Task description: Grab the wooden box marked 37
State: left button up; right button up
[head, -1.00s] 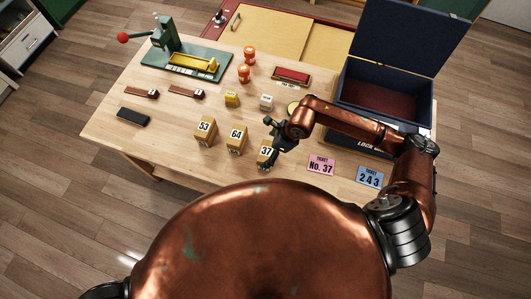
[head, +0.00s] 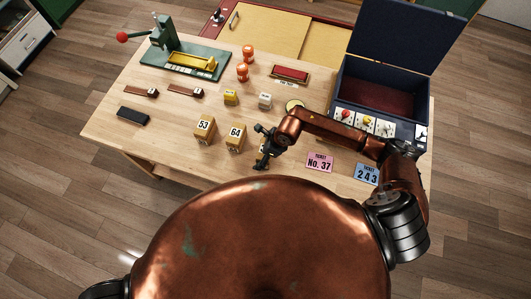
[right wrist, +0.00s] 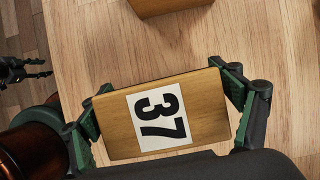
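The wooden box marked 37 (right wrist: 205,105) sits between the two fingers of my right gripper (right wrist: 165,105) in the right wrist view. One finger is close beside each short side, and I cannot make out firm contact. The fingers are spread wide. In the head view my right gripper (head: 264,158) covers the spot of this box, so it is hidden there. Wooden boxes marked 64 (head: 235,138) and 53 (head: 204,129) stand to its left. My left gripper does not show clearly in the head view; a dark gripper part shows at the left edge of the right wrist view.
An open dark blue box (head: 385,98) stands at the right. A pink ticket (head: 319,162) and a blue ticket (head: 367,174) lie near the front edge. Small yellow (head: 231,97) and white (head: 265,101) blocks lie behind. A black block (head: 133,116) lies at left.

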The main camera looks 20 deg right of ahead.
jog(key=c, duration=1.1)
